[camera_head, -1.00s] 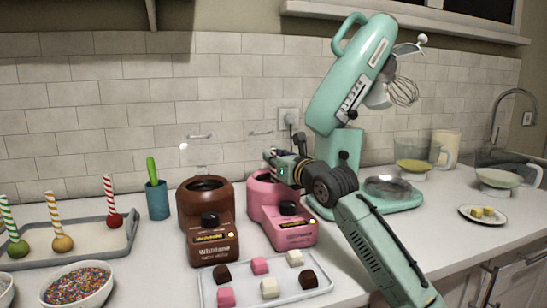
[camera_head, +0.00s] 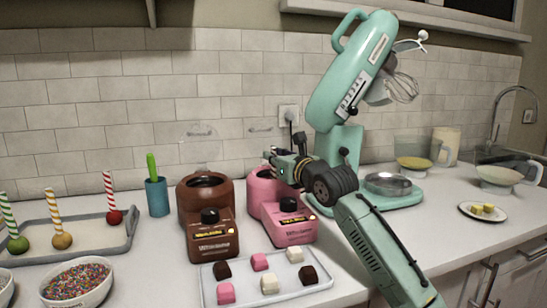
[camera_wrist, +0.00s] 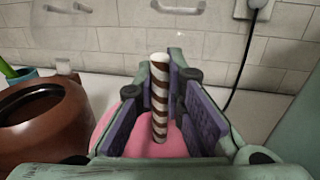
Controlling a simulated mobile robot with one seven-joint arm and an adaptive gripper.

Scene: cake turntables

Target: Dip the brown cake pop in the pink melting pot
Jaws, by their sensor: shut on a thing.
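The pink melting pot (camera_head: 282,207) stands on the counter beside the brown melting pot (camera_head: 207,215). My gripper (camera_head: 280,163) is above the pink pot's opening. In the wrist view my gripper (camera_wrist: 172,100) is shut on a brown-and-white striped stick (camera_wrist: 160,98), the stick of the brown cake pop. The stick points down toward the pink pot (camera_wrist: 160,143), which lies below the fingers. The cake ball is hidden, so I cannot tell how deep it sits in the pot.
The mint stand mixer (camera_head: 350,90) stands close on the right. A tray (camera_head: 130,225) with red, yellow and green cake pops is at left. A tray of several small cubes (camera_head: 240,298) lies in front of the pots. A blue cup (camera_head: 157,198) stands left of the brown pot.

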